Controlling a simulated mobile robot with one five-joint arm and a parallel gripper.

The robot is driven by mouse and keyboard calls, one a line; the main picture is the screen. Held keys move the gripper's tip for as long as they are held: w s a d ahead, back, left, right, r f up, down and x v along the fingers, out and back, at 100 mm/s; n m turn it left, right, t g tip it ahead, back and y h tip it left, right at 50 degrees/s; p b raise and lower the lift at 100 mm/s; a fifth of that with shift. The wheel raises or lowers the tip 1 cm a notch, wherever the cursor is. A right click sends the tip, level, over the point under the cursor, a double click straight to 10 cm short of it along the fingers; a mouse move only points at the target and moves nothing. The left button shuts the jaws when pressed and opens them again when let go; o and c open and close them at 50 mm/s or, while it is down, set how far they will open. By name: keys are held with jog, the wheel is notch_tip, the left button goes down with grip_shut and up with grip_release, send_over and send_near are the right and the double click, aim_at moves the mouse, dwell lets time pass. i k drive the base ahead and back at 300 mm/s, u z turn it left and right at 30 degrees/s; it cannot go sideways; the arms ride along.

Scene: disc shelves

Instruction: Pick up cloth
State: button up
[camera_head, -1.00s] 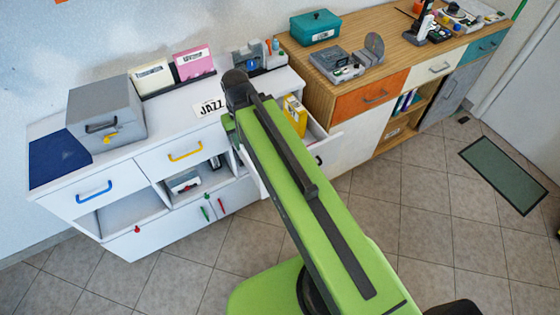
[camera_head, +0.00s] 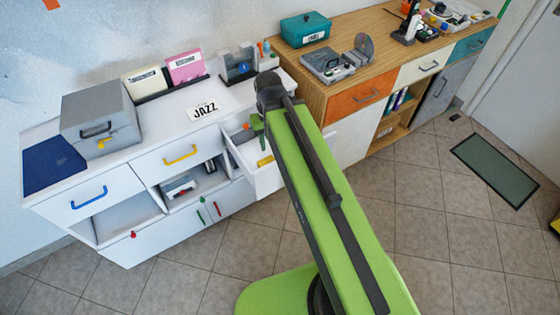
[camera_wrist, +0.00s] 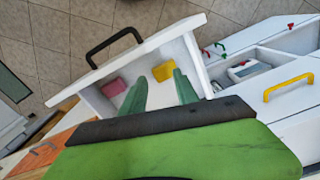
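No item in view is clearly a cloth. An open white drawer (camera_head: 262,183) holds a yellow item (camera_head: 265,160) and a small orange item (camera_head: 247,127). In the wrist view the drawer (camera_wrist: 187,46) shows a pinkish-red block-like item (camera_wrist: 114,87) and a yellow item (camera_wrist: 164,71); either could be folded fabric. A flat dark-blue piece (camera_head: 53,164) lies on the cabinet's left end; I cannot tell if it is fabric. My arm hides the drawer's right part in the head view.
The white cabinet top (camera_head: 166,135) carries a grey box (camera_head: 101,119), folders (camera_head: 186,67) and a JAZZ card (camera_head: 204,110). A wooden cabinet (camera_head: 313,84) stands to the right. The drawer's black handle (camera_wrist: 113,44) projects in front. Tiled floor (camera_head: 415,215) is open.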

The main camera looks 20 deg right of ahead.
aim_at(265, 161)
jog(key=u, duration=5.75)
jog(key=i, duration=0.1)
jog(key=z, duration=3.4)
jog(key=i, duration=0.8)
jog(key=z, duration=1.25)
